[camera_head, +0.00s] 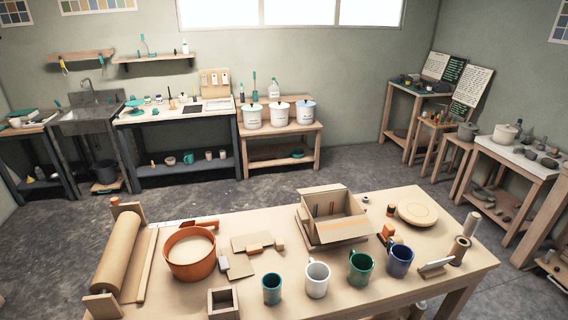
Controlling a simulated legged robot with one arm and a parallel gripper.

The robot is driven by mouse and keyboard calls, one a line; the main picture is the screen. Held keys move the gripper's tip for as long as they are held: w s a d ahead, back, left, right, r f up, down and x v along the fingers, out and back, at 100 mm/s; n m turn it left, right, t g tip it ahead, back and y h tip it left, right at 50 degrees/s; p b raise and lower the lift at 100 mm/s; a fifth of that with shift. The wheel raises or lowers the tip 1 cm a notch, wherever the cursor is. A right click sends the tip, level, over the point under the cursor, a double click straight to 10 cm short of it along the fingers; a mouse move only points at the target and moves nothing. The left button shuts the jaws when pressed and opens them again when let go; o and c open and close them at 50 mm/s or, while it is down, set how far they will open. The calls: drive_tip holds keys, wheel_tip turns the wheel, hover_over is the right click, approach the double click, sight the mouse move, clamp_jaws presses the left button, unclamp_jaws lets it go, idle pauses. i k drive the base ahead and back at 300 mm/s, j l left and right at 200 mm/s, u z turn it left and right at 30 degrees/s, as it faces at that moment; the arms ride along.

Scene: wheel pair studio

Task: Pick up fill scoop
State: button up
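What looks like the fill scoop (203,224) is a small brown-orange piece with a straight handle. It shows at the back rim of a round orange tub (191,270) on the left part of the near table. The tub holds pale material. I cannot tell whether the scoop rests in the tub, on its rim or behind it. My gripper is not in view.
The near table (450,264) also carries a brown paper roll (118,252), an open cardboard box (338,233), flat card pieces (238,266), a small square box (222,303) and several mugs (317,279). Grey floor (285,181) is open behind it.

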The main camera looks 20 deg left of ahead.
sight(215, 221)
drive_tip(key=j+u, duration=0.1)
drive_tip(key=u, duration=1.45)
